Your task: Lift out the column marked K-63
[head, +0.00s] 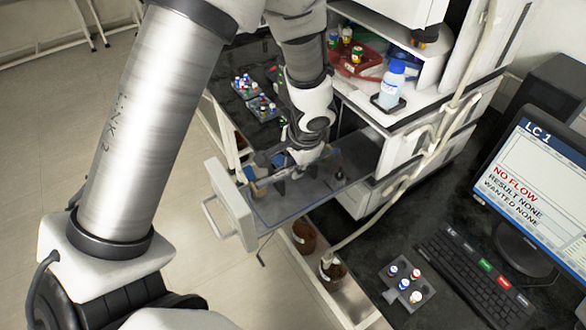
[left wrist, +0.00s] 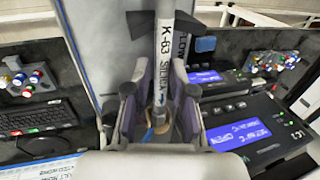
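The column marked K-63 (left wrist: 164,45) is a thin pale rod with black lettering in the left wrist view. It runs from the top edge down between the two fingers of my left gripper (left wrist: 158,100). The fingers stand apart, with a gap visible on both sides of the column, so they look open around it. The column's lower end is partly hidden among the fingers. In the head view my left gripper (head: 287,168) is low over the pulled-out drawer (head: 280,207). I cannot make out the column's label there. My right gripper is not in view.
The drawer's front panel with handle (head: 231,205) juts out left. Instrument housings (head: 378,185) stand close on the right, with tubing (head: 440,145) in front. A vial rack (head: 406,284), keyboard (head: 475,275) and "NO FLOW" monitor (head: 530,175) are further right. Brown bottles (head: 305,236) stand below.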

